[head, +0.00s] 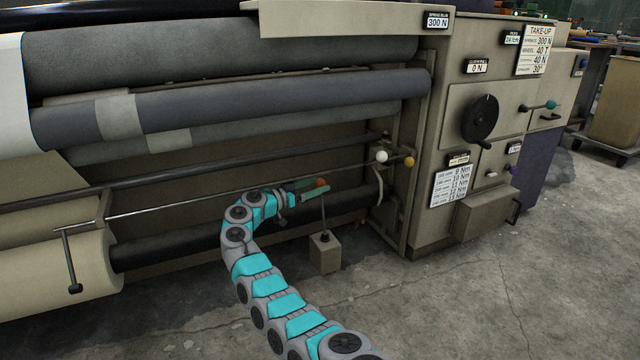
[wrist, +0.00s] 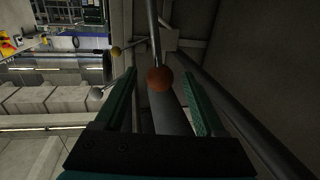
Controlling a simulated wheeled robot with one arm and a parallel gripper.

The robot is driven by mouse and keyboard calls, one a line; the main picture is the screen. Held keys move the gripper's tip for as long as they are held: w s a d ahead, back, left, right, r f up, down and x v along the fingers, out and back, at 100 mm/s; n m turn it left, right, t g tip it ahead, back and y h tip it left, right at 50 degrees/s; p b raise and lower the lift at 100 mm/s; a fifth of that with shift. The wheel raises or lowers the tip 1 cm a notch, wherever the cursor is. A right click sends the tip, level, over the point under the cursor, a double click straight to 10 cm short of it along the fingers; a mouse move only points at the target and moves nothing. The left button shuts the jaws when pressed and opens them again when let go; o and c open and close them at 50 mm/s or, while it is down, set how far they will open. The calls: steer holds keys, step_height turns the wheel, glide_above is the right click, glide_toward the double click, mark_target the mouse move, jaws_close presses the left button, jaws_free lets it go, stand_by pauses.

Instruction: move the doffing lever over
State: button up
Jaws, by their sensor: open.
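A thin upright lever rises from a small beige box (head: 324,252) on the floor in front of the loom. Its orange ball knob (head: 321,183) is at the top, and I take this to be the doffing lever, though no label on it shows. My gripper (head: 312,191) is open at the knob's height, its fingers pointing right. In the wrist view the orange knob (wrist: 160,78) shows between the two spread green finger tips, with a gap on both sides. I cannot tell whether the knob is fully between the fingers in depth.
A white knob (head: 382,156) and a yellow knob (head: 409,161) stand behind and to the right, near the loom frame. The loom's dark lower roller (head: 170,252) runs behind my arm. A panel with a black handwheel (head: 480,120) is at right. Floor in front is clear.

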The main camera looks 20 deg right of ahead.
steer(key=shift+x, duration=1.05)
jaws_close()
stand_by(0.7)
